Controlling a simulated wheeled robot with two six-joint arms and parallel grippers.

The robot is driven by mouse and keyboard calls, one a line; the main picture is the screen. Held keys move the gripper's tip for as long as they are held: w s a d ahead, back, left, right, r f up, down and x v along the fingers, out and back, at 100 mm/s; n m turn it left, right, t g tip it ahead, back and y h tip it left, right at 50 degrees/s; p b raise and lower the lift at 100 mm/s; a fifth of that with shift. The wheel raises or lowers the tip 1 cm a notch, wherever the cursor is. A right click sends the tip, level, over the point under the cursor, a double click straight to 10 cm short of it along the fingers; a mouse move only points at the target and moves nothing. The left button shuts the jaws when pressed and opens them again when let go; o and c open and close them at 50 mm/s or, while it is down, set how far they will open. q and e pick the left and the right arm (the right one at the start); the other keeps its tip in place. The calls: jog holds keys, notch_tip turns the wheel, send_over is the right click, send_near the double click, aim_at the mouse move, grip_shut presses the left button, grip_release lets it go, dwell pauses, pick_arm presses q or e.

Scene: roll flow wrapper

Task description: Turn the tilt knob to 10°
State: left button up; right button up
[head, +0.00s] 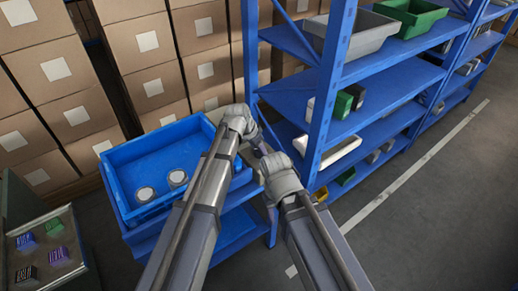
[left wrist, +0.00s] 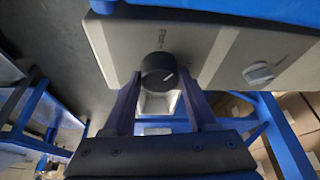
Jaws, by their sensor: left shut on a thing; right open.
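A black round knob (left wrist: 158,74) with a white pointer line sits on a grey panel (left wrist: 122,45) in the left wrist view. The pointer line slants on the knob's face. A light grey knob (left wrist: 258,74) sits farther right on the panel. My left gripper (left wrist: 158,92) has one finger on each side of the black knob and is shut on it. In the head view, my left gripper (head: 254,143) is beside the blue bin and hides the panel. My right gripper (head: 264,166) is open just below it.
A blue bin (head: 113,195) with two round cans (head: 146,194) (head: 177,178) stands on a blue stand. A blue shelf rack (head: 325,90) is close on the right. Stacked cartons (head: 140,45) are behind. Floor (head: 430,210) at right is clear.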

pick_arm(q)
jog(key=m+g, duration=0.1)
jog(key=m, duration=0.1)
jog(key=m+h, duration=0.1)
jog(key=m, duration=0.2)
jog(key=shift+w+a+m+g, duration=0.1)
jog(key=shift+w+m+g, duration=0.1)
jog(key=shift+m+g, duration=0.15)
jog(key=m+g, duration=0.2)
jog(key=m, duration=0.2)
jog(key=shift+m, duration=0.35)
jog(key=o, duration=1.4)
jog(key=shift+c, duration=0.2)
jog(key=shift+r, duration=0.1)
jog(key=p+v, duration=0.7)
jog(key=shift+a+r, duration=0.25)
